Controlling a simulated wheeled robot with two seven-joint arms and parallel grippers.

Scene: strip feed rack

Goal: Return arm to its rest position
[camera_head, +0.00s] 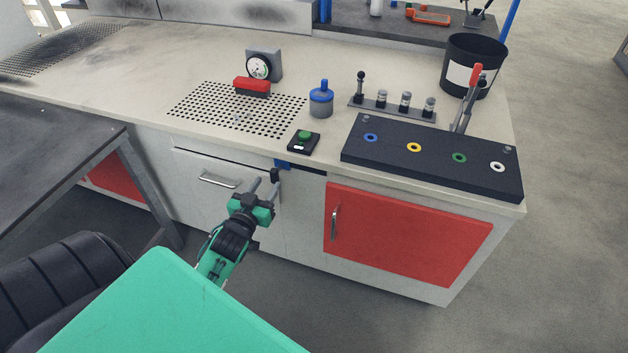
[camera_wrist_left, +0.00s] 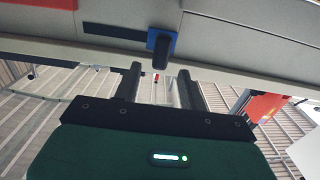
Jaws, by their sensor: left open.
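My left gripper (camera_head: 264,186) is open in the head view, in front of the bench's white cabinet front and below the worktop edge. Its two fingers are apart with nothing between them. In the left wrist view my left gripper (camera_wrist_left: 160,85) also shows, with both fingers pointing at the bench front. A blue block with a dark knob (camera_wrist_left: 161,46) sits on the bench front just beyond the fingertips. Its blue part also shows in the head view (camera_head: 282,164). I cannot tell if the fingers touch the knob. My right gripper is not in view.
The worktop (camera_head: 150,75) carries a green button box (camera_head: 304,141), a blue-capped bottle (camera_head: 321,100), a dial gauge (camera_head: 262,66), a red block (camera_head: 252,86) and a dark panel with coloured rings (camera_head: 430,160). A red door (camera_head: 400,235) is at right. A dark table (camera_head: 50,150) stands left.

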